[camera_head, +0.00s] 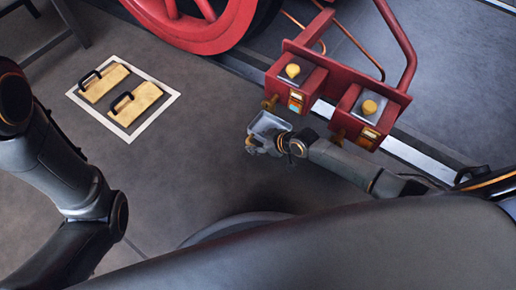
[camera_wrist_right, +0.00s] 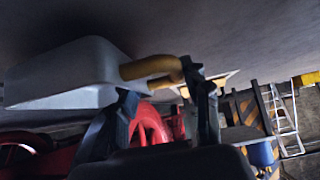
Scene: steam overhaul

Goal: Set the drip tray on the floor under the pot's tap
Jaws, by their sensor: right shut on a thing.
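The drip tray (camera_head: 268,121) is a small grey tray, held just in front of the red pot unit, near the left brass tap (camera_head: 270,103). My right gripper (camera_head: 270,143) is shut on it. In the right wrist view the pale tray (camera_wrist_right: 65,75) has a yellow handle (camera_wrist_right: 150,68) that reaches between the fingers of my gripper (camera_wrist_right: 163,98). The left pot (camera_head: 295,78) and right pot (camera_head: 367,110) are red boxes with yellow knobs. A second brass tap (camera_head: 337,136) is on the right pot. The tray's height over the floor is hard to tell. My left gripper is out of view.
Two tan blocks with black handles (camera_head: 103,83) (camera_head: 135,103) lie in a white-outlined floor square at left. A red wheel (camera_head: 205,25) stands behind. A pale rail (camera_head: 410,155) runs below the pots. The middle floor (camera_head: 200,155) is clear. A ladder (camera_wrist_right: 285,120) shows in the wrist view.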

